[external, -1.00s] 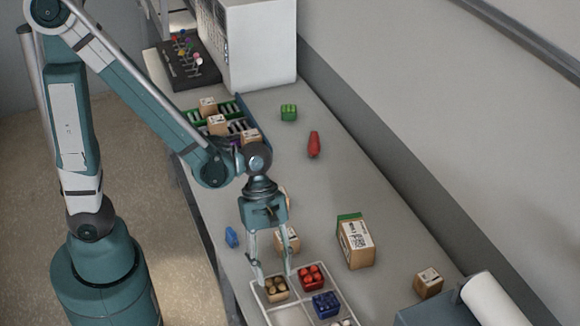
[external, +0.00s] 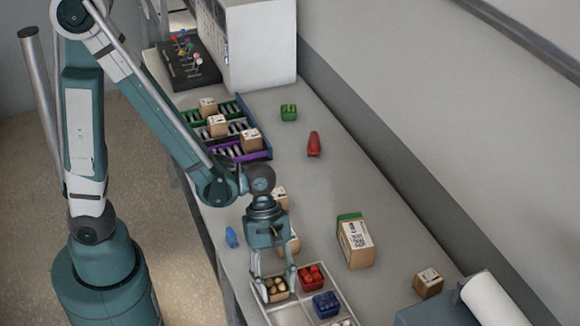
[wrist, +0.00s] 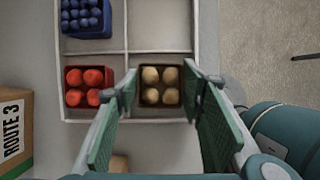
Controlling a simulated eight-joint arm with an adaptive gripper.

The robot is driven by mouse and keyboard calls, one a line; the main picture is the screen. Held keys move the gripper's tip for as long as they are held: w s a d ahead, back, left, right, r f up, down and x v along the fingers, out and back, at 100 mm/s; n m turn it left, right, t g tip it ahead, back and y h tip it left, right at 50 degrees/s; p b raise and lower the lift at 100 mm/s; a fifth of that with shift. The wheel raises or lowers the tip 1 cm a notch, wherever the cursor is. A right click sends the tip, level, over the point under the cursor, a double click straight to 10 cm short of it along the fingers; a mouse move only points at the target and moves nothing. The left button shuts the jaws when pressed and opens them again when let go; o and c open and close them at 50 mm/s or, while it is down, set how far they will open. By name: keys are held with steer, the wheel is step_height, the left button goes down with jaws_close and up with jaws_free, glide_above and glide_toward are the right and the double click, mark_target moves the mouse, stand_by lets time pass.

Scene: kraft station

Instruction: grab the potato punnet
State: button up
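The potato punnet (external: 277,296), a small brown box of tan round potatoes, sits in a corner compartment of the white divided tray (external: 285,317). In the wrist view the punnet (wrist: 160,97) lies between the two fingers of my gripper (wrist: 161,88). My gripper also shows in the external view (external: 276,291), pointing down with one finger on each side of the punnet. The fingers are open, with a visible gap to each side of it in the wrist view. I cannot tell exactly how high the fingertips are.
A red-filled punnet (external: 311,276) and a blue one (external: 326,304) occupy neighbouring tray compartments. A large carton (external: 356,243) stands behind the tray, and a small box (external: 428,284) to the right. A blue item (external: 232,237) lies near the table's left edge.

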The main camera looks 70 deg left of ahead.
mark_target(276, 284)
stand_by(0.4)
steer(key=c, duration=0.6)
steer(key=shift+r, duration=0.15)
steer(key=shift+r+p, duration=1)
steer(key=shift+r, duration=3.9)
